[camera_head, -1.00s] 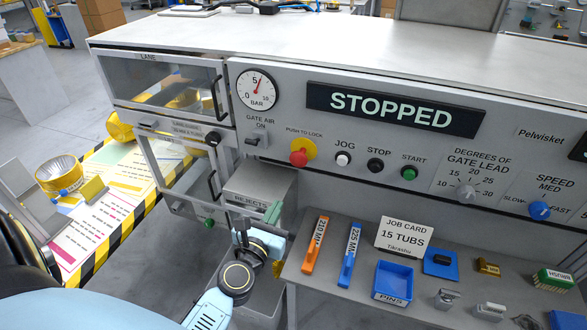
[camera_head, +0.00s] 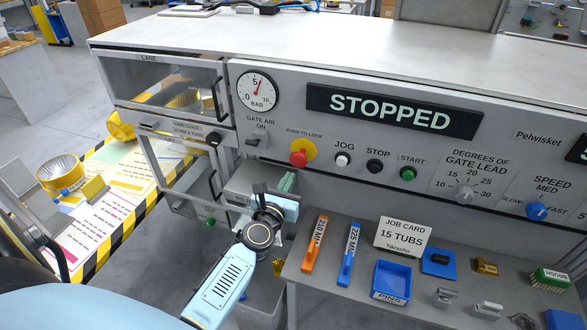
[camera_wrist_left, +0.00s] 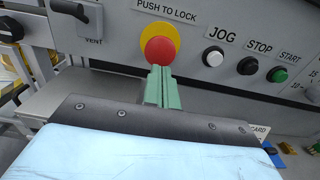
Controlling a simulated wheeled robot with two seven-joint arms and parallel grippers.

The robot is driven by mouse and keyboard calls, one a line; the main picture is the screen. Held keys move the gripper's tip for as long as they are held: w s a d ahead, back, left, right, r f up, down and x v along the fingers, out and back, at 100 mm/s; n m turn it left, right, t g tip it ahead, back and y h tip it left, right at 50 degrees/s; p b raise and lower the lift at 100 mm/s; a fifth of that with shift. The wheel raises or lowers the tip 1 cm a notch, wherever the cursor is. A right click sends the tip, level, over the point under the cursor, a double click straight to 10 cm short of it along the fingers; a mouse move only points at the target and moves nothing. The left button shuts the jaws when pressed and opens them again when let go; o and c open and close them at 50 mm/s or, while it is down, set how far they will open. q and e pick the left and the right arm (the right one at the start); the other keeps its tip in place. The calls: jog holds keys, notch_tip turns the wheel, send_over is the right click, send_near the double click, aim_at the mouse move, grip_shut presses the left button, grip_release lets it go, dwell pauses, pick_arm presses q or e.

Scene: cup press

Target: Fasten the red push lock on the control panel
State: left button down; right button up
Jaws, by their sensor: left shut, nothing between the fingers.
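The red push lock (camera_head: 299,158) is a red mushroom button on a yellow disc (camera_head: 309,149) under the words "PUSH TO LOCK" on the grey control panel (camera_head: 330,150). My left gripper (camera_head: 287,182) is below and a little left of it, with green fingers pointing up toward the panel. In the left wrist view the shut fingers (camera_wrist_left: 158,85) line up just under the red button (camera_wrist_left: 160,49), with nothing between them. Their tips appear close to its lower edge; I cannot tell whether they touch. My right gripper is not in view.
The jog (camera_head: 343,159), stop (camera_head: 375,165) and start (camera_head: 408,174) buttons sit to the right of the lock. The gate air switch (camera_head: 256,140) is to its left. A shelf below holds orange (camera_head: 315,245) and blue (camera_head: 349,254) tools and a blue pins tray (camera_head: 393,296).

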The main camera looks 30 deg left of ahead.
aim_at(297, 162)
pick_arm(q)
jog(key=shift+x, duration=2.3)
jog(key=shift+b+x, duration=0.6)
jog(key=shift+x, duration=0.45)
jog(key=shift+r, duration=0.15)
